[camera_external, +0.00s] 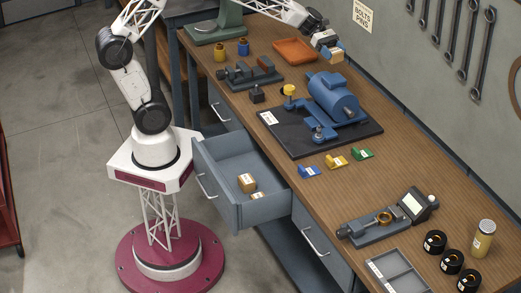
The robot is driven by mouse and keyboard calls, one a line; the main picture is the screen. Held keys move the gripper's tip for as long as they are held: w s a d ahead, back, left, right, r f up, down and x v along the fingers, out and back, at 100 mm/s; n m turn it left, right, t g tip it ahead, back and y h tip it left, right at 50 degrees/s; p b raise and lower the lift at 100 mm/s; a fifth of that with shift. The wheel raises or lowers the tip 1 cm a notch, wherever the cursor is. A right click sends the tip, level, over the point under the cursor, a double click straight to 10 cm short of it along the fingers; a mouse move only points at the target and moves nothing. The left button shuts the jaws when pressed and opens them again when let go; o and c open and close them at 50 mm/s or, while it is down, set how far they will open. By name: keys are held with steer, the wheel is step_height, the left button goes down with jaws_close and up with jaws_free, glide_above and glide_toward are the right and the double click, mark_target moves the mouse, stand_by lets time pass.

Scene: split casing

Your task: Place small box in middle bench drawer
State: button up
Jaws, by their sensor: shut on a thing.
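My gripper (332,52) is at the top of the view, above the back of the bench, near the orange tray and behind the blue motor. It is shut on a small tan box (337,56), partly hidden by the fingers. The middle bench drawer (222,153) is pulled open at the front of the bench, between two shut drawers. Inside it lie a brown box (246,182) and a smaller, light-labelled item (258,195), near its right end. My gripper is well apart from the drawer.
A blue motor assembly (333,97) stands on a black plate mid-bench. A vise (250,74), small cups (220,52) and an orange tray (295,50) lie farther back. Blue, yellow and green pieces (336,162) sit in front of the plate. The left part of the drawer is free.

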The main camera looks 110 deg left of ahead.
steer(key=s+a+m+g+h, duration=0.2)
steer(key=s+a, duration=0.5)
steer(key=s, duration=0.5)
step_height(320, 180, down, 12)
steer(key=shift+s+d+f, duration=0.15)
steer(key=shift+s+f, duration=0.1)
steer(key=shift+s, duration=0.1)
steer(key=shift+f, duration=3.15)
steer(key=shift+f, duration=1.85)
steer(key=shift+f, duration=0.1)
steer(key=o, duration=0.9)
steer(key=shift+c, duration=0.2)
